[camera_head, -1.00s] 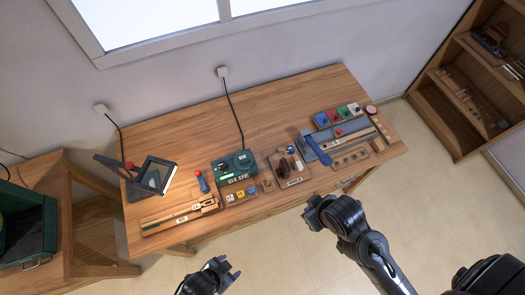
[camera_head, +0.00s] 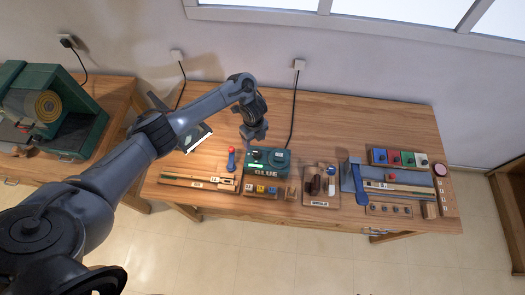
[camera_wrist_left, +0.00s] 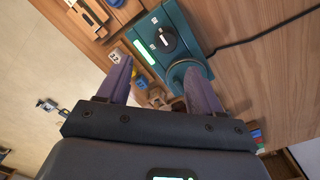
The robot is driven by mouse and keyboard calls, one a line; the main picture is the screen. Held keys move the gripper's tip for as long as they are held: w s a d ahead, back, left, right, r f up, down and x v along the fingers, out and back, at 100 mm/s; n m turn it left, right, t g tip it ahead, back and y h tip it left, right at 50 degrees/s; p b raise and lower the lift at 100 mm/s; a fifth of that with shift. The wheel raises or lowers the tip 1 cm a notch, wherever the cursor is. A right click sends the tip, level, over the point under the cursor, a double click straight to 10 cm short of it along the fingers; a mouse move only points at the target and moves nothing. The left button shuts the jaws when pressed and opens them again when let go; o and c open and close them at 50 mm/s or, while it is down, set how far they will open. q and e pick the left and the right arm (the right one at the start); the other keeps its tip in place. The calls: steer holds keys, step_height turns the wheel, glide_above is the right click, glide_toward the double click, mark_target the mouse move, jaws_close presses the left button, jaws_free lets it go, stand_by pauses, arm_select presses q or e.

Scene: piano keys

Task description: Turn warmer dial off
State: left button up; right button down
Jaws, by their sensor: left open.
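The green glue warmer (camera_head: 267,163), marked "GLUE", sits on the table. Its black round dial (camera_wrist_left: 163,40) with a white pointer line shows clearly in the left wrist view, beside a round teal-rimmed part (camera_wrist_left: 188,70). The dial is small in the head view (camera_head: 257,155). My left gripper (camera_head: 254,133) is above and behind the warmer, pointing down. In the left wrist view its two fingers (camera_wrist_left: 156,66) are spread apart and empty, with the dial beyond their tips. My right gripper is out of view.
A red-topped blue tool (camera_head: 231,158) stands left of the warmer. A small tray (camera_head: 310,203) with tools is to its right, and small numbered blocks (camera_head: 260,189) are in front. A power cord (camera_head: 293,105) runs behind. The table's back right is clear.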

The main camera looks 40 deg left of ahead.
arm_select(q)
steer(key=b, duration=0.4)
glide_above(257, 152)
step_height(257, 152, down, 4)
steer(key=shift+f, duration=0.15)
step_height(257, 152, down, 4)
steer(key=shift+f, duration=0.85)
steer(key=c, duration=1.1)
steer(key=shift+o, duration=0.2)
